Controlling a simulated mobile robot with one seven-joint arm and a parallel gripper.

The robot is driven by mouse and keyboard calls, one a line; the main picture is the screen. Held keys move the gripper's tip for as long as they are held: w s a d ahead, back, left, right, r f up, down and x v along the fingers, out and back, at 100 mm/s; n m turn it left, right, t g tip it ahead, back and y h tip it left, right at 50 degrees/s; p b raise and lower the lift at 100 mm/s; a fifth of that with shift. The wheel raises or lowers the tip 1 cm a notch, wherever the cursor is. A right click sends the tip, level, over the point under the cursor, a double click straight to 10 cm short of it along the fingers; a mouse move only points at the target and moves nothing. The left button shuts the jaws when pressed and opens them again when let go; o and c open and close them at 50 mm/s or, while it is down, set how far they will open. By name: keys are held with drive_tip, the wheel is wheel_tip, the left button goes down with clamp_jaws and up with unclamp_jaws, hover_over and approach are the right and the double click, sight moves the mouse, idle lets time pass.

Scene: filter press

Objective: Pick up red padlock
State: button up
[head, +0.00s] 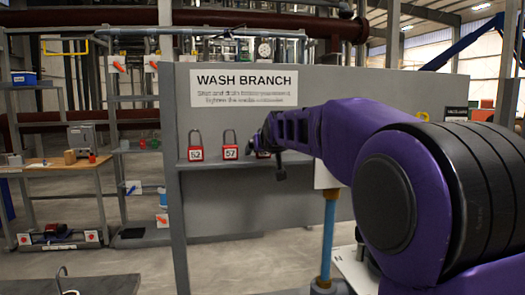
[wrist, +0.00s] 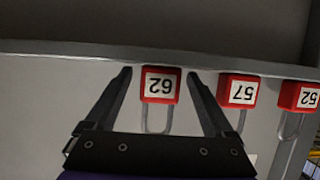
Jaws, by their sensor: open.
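Three red padlocks with white number labels stand in a row on a narrow grey ledge. In the head view these are padlock 52 (head: 195,154), padlock 57 (head: 230,152) and a third, mostly hidden behind my gripper (head: 266,142). The wrist view shows the labels upside down: padlock 62 (wrist: 159,85), padlock 57 (wrist: 238,93) and padlock 52 (wrist: 299,97). In the wrist view my gripper (wrist: 160,73) is open, with one finger on each side of padlock 62. Gaps show between both fingers and that padlock.
The ledge (head: 262,160) runs along a grey panel under a "WASH BRANCH" sign (head: 244,87). A blue post (head: 327,240) stands below my arm. At left are a workbench (head: 60,165) and metal shelves (head: 140,151). Padlock 57 sits close beside one finger.

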drive_tip(key=shift+s+r, duration=0.1)
drive_tip(key=shift+s, duration=0.1)
drive_tip(key=shift+c, duration=0.7)
clamp_jaws()
drive_tip(key=shift+r, duration=0.1)
